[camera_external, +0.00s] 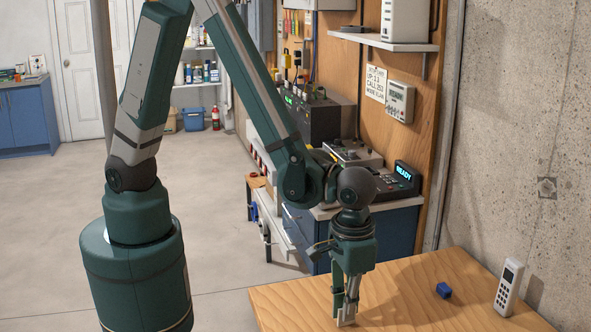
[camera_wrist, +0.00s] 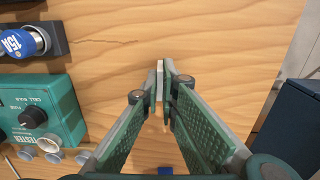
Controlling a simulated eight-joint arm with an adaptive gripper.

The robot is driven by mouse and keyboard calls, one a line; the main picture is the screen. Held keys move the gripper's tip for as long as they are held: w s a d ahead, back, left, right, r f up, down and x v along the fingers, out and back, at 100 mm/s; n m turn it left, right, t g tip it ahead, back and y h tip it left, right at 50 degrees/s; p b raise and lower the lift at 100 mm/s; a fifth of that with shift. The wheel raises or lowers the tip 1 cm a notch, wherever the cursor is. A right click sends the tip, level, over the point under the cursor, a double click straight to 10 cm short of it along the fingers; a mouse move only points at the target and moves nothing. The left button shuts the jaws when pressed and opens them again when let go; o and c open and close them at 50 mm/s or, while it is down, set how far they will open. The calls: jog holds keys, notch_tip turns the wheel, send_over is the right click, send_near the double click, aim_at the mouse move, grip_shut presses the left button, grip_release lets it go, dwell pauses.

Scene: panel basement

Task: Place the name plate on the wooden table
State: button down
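My gripper (camera_external: 345,318) points straight down at the wooden table (camera_external: 405,285). Its fingers are closed together on a thin, pale plate, seen nearly edge-on between the fingertips in the wrist view; this looks like the name plate (camera_wrist: 160,70). No lettering on it can be read. In the external view, a small pale bit of it (camera_external: 347,323) shows at the fingertips, at or just above the table top; contact cannot be told for sure.
In the wrist view, a green tester (camera_wrist: 50,105) and a blue 15A cylinder (camera_wrist: 22,42) lie at the left. The table's edge is at the right there.

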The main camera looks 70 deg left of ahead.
jog(key=shift+f, duration=0.15)
jog(key=c, duration=2.7)
grip_release()
jog(key=shift+o, duration=0.2)
notch_tip(320, 180, up, 12)
jog(key=shift+p, duration=0.35)
jog(key=shift+a+r, duration=0.1)
jog(key=shift+r, duration=0.1)
